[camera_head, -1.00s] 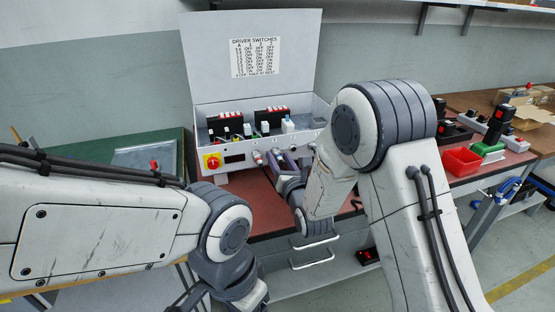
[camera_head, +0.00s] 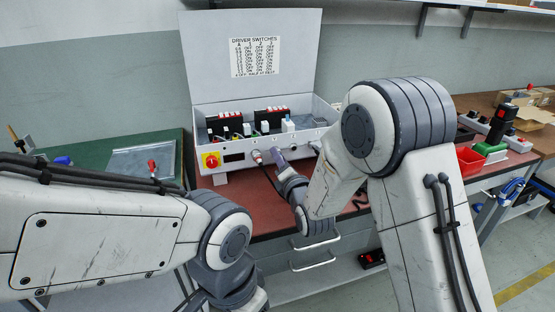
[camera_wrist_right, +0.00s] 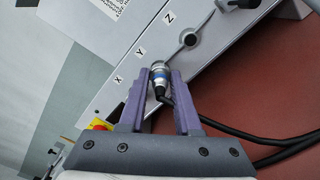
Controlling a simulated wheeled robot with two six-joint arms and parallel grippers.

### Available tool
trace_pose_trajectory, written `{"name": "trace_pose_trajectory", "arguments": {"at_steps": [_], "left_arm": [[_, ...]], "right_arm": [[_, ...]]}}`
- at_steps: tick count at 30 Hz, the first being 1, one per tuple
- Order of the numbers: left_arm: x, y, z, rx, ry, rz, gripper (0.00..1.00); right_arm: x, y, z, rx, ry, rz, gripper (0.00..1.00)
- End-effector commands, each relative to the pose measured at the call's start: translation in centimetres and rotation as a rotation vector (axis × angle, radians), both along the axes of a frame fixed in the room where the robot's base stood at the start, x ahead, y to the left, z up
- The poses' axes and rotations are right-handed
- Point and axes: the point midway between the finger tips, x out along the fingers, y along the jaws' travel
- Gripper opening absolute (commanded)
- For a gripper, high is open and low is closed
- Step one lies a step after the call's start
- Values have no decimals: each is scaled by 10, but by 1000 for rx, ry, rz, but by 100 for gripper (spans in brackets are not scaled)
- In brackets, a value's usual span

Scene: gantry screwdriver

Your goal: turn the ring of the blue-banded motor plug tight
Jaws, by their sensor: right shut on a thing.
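The blue-banded motor plug (camera_wrist_right: 159,77) shows in the right wrist view, a metal body with a blue band, at the socket under the letter Y on the controller box front. A black cable leaves its rear. My right gripper (camera_wrist_right: 160,76) is shut on this plug, one purple finger on each side near the tips. In the head view my right gripper (camera_head: 277,155) is at the box front and hides the plug. How tight the ring is cannot be seen. My left forearm (camera_head: 100,225) crosses the lower left; its gripper is out of the picture.
The grey controller box (camera_head: 316,136) stands with its lid up on the red bench top (camera_head: 225,199). Another plug (camera_head: 257,156) sits left of my right gripper. The Z socket (camera_wrist_right: 190,40) is empty. A red bin (camera_head: 470,160) stands to the right.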

Motion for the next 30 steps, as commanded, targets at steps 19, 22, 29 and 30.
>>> {"name": "trace_pose_trajectory", "arguments": {"at_steps": [19,22,29,30], "left_arm": [[0,0,-27,0,0,0,68],[0,0,-28,0,0,0,68],[0,0,-40,0,0,0,68],[0,0,-42,0,0,0,68]], "right_arm": [[0,0,-1,681,222,0,0],[0,0,-1,721,236,0,0],[0,0,-3,973,316,1,0],[0,0,-3,1034,336,2,0]]}}
